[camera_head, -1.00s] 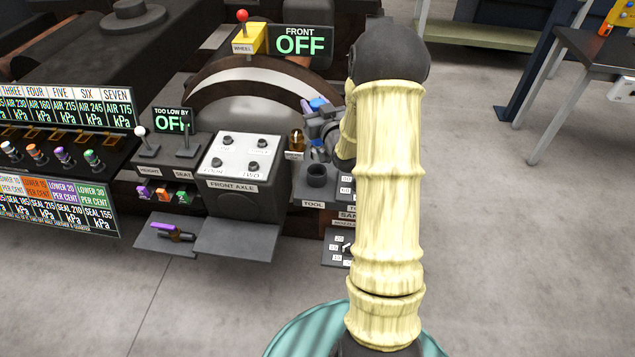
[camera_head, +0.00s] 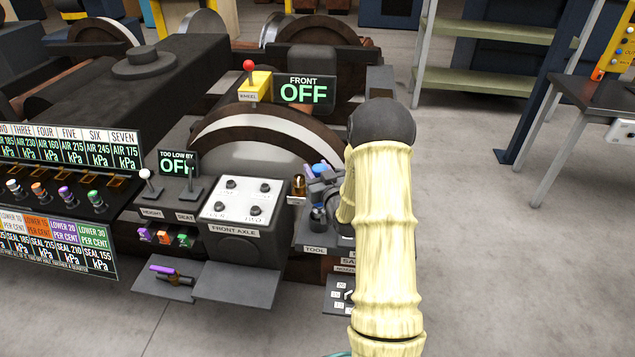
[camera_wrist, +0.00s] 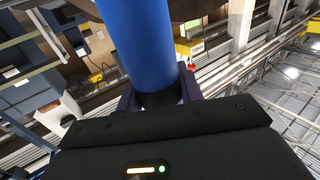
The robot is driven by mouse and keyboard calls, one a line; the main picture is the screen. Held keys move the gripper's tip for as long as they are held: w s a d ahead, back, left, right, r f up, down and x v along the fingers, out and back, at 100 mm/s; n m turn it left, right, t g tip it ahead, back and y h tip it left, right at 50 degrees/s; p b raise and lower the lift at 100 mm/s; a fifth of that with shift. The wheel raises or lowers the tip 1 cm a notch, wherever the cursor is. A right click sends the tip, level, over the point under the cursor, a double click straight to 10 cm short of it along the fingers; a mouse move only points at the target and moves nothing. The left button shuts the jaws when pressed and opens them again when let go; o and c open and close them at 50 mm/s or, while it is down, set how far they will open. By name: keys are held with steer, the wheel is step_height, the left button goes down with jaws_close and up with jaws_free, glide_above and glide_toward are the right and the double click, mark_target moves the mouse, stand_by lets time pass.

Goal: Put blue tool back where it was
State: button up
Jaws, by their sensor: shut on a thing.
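The blue tool (camera_head: 320,169) is in my gripper (camera_head: 325,190). Its blue handle stands up above the jaws in the head view, and it fills the upper middle of the wrist view as a thick blue cylinder (camera_wrist: 140,45). The purple fingers (camera_wrist: 158,97) close around its dark lower part. The label TOOL (camera_head: 314,250) is on the grey shelf below my gripper. A dark round holder (camera_head: 318,222) stands on that shelf, directly under the gripper. The tool's lower end looks at or in its mouth; I cannot tell how deep. My arm hides the shelf's right side.
The front axle box (camera_head: 240,212) with several black knobs stands left of the holder. A small amber bottle (camera_head: 298,186) is close to the gripper's left. The large wheel (camera_head: 262,150) is behind. A purple-handled tool (camera_head: 172,272) lies on a low tray. Open floor lies at right.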

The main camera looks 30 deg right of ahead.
steer(key=shift+f, duration=2)
steer(key=shift+f, duration=0.15)
steer(key=o, duration=1.1)
steer(key=shift+s, duration=0.1)
steer(key=s+b, duration=0.1)
steer(key=s, duration=1)
steer(key=shift+s+a+b, duration=0.35)
steer(key=shift+s+a, duration=0.05)
